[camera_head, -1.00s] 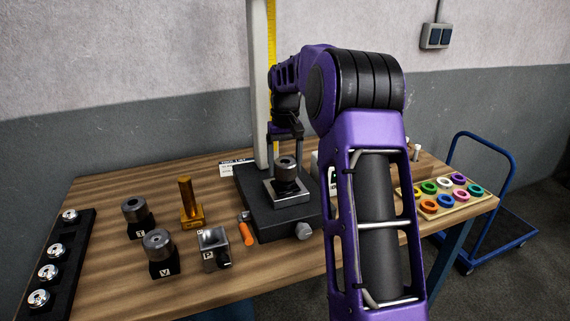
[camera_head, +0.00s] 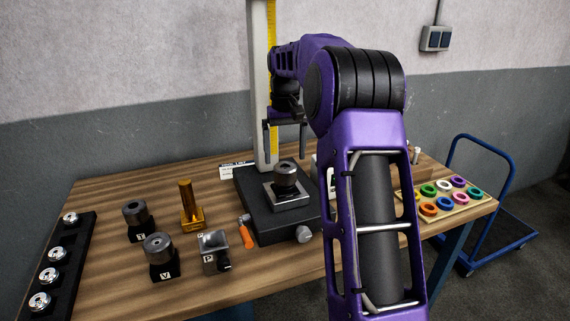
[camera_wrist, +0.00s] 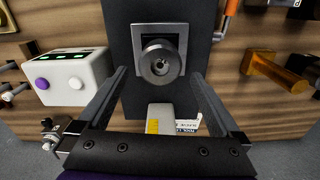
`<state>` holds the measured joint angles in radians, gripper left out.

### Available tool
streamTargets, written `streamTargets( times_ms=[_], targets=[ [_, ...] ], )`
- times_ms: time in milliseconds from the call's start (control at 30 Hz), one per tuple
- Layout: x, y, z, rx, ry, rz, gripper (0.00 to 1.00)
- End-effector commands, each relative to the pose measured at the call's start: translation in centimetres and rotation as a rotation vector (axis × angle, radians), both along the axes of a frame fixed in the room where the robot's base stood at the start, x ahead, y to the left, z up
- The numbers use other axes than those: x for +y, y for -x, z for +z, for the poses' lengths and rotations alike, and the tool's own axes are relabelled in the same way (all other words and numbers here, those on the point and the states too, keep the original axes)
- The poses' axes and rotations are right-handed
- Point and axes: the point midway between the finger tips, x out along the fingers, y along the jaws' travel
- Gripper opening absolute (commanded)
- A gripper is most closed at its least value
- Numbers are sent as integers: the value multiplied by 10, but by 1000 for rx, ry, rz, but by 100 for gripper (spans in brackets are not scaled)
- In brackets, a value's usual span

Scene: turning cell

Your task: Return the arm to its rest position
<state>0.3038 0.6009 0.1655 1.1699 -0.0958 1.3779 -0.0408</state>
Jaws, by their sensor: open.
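My purple arm (camera_head: 370,135) reaches over the workbench (camera_head: 110,190) from the front right. My gripper (camera_head: 285,155) is open and empty, above the black base (camera_head: 260,215) of a column stand. A round dark metal piece with a central hole (camera_head: 285,175) sits on a square holder on that base, below the gripper and apart from it. In the wrist view, the two fingers (camera_wrist: 158,75) are spread wide, with the round piece (camera_wrist: 161,62) beyond them. Part of the bench behind my arm is hidden.
The stand's tall column (camera_head: 258,90) rises close to my gripper. To the left are a brass post (camera_head: 188,205), marked blocks, an orange-handled tool (camera_head: 246,236) and a black rack (camera_head: 60,265). A board of colored rings (camera_head: 445,198) lies right. A blue trolley (camera_head: 500,225) stands behind.

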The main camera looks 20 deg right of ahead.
Motion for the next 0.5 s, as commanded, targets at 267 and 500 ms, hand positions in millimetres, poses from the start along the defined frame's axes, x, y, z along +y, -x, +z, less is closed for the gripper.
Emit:
streamTargets(
  times_ms=[267, 500],
  targets=[
    [0, -1, 54, -1, -1, -1, 100],
    [0, 0, 68, 0, -1, -1, 100]
  ],
)
